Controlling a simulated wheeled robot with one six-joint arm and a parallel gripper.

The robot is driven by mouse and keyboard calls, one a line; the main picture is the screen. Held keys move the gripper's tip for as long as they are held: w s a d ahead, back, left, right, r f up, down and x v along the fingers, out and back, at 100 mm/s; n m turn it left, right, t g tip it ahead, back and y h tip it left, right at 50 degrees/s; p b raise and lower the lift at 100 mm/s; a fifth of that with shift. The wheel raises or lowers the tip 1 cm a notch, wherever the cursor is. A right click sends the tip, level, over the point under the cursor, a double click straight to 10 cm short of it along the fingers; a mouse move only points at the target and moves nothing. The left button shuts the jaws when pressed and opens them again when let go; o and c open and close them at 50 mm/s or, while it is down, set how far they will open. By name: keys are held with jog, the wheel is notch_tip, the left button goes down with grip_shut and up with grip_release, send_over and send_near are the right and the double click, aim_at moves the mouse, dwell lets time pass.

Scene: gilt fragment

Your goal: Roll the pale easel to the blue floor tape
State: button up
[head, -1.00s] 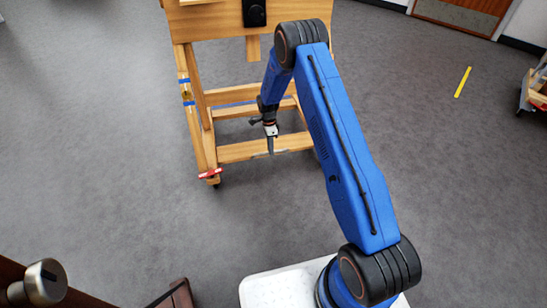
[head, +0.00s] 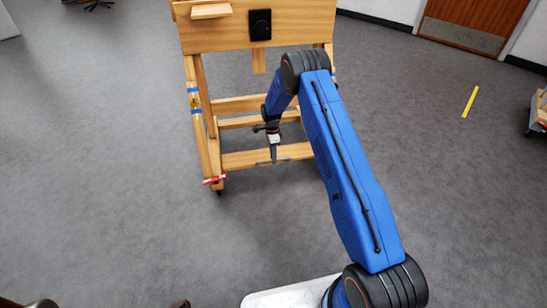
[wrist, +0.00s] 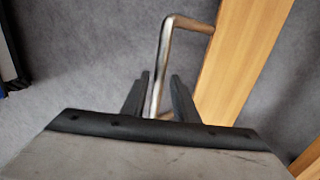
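The pale wooden easel (head: 240,160) stands upright on small casters in the upper middle of the head view. Blue bands (head: 195,90) are on its left post and a red lever (head: 214,180) is at its lower left foot. In the wrist view, a bent metal handle (wrist: 168,48) joins the easel's wood (wrist: 240,50). My gripper (head: 273,160) is low at the easel's front. Its dark fingers (wrist: 160,78) lie on either side of the handle bar and appear closed on it; the contact is blurred. I see no blue tape on the floor.
A yellow strip (head: 470,101) lies on the grey carpet at the right. A cart (head: 539,110) is cut off at the right edge. A wooden door (head: 475,25) is at the back right. The carpet left of the easel is clear.

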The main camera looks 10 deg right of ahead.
jog(key=shift+r, duration=0.1)
jog(key=w+r, duration=0.3)
jog(key=r, duration=1.4)
jog(key=shift+w, duration=0.2)
jog(key=s+d+r+n+t, duration=0.1)
jog(key=s+r+n, duration=0.1)
jog(key=s+r, duration=0.5)
jog(key=s+d+r+n+t, duration=0.15)
jog(key=s+r, duration=0.25)
jog(key=r, duration=0.7)
jog(key=s+d+r+n, duration=0.1)
jog(key=s+r+n, duration=0.3)
jog(key=r, duration=0.5)
jog(key=s+d+r+n+t, duration=0.15)
jog(key=s+r, duration=0.35)
jog(key=s, duration=0.5)
jog(key=s+d+r+n, duration=0.1)
jog(key=s+r+n, duration=0.1)
jog(key=s+r, duration=0.5)
jog(key=s+d+f+n+t, duration=0.1)
jog(key=s+f+n, duration=0.1)
jog(key=s, duration=1.2)
jog(key=s+d+f+n+t, duration=0.1)
jog(key=s+n, duration=0.4)
jog(key=s, duration=0.9)
notch_tip(320, 180, down, 2)
jog(key=shift+s+t, duration=0.4)
jog(key=shift+t, duration=0.1)
